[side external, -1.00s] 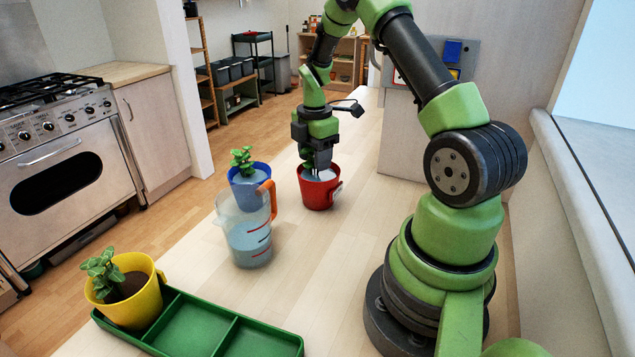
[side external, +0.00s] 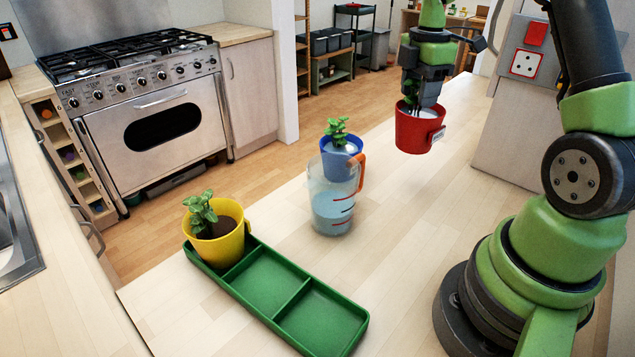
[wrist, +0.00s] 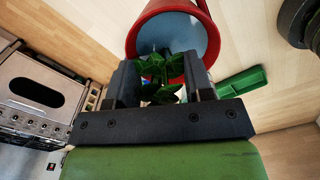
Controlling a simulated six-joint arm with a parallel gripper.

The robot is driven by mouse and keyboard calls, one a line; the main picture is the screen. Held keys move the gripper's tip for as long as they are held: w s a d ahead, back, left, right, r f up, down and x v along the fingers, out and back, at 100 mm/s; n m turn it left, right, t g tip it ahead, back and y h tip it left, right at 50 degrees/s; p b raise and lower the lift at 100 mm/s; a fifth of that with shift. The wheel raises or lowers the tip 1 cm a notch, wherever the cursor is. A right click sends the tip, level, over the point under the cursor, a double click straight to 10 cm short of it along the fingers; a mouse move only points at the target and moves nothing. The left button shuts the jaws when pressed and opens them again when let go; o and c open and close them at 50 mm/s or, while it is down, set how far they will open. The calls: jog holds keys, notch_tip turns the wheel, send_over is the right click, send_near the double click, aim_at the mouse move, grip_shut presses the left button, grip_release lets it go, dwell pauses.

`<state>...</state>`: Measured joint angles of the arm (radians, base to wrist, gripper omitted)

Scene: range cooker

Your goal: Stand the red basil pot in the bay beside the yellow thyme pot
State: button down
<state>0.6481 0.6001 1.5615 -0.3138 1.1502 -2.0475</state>
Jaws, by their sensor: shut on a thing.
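The red basil pot (side external: 414,134) hangs upright above the counter at the back right, with a white tag on its side. My gripper (side external: 421,104) is shut on it from above. In the wrist view the red pot (wrist: 134,38) is just beyond my fingers (wrist: 163,78), with green leaves between them; the exact contact is hidden. The yellow thyme pot (side external: 216,246) stands in the far-left bay of the green tray (side external: 309,291). The middle bay beside it and the near-right bay are empty. The tray also shows at the right in the wrist view (wrist: 246,82).
A clear measuring jug (side external: 331,212) with an orange handle stands between the red pot and the tray. A blue pot with a plant (side external: 340,143) stands right behind the jug. The counter (side external: 410,235) right of the jug is clear. A wall socket panel (side external: 523,80) is behind my arm.

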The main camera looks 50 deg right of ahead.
jog(key=r, duration=0.6)
jog(key=shift+w+a, duration=0.25)
jog(key=shift+a, duration=0.1)
jog(key=w+a+n, duration=0.3)
jog(key=a+n, duration=0.3)
jog(key=a, duration=0.8)
jog(key=w+a+n, duration=0.3)
jog(key=a+n, duration=0.2)
jog(key=a, duration=0.8)
jog(key=s+a+n, duration=0.4)
jog(key=a, duration=0.7)
notch_tip(320, 180, down, 15)
jog(key=shift+a, duration=0.25)
jog(key=shift+f, duration=0.15)
jog(key=c, duration=0.5)
grip_release()
jog(key=shift+f, duration=0.1)
jog(key=shift+n, duration=0.3)
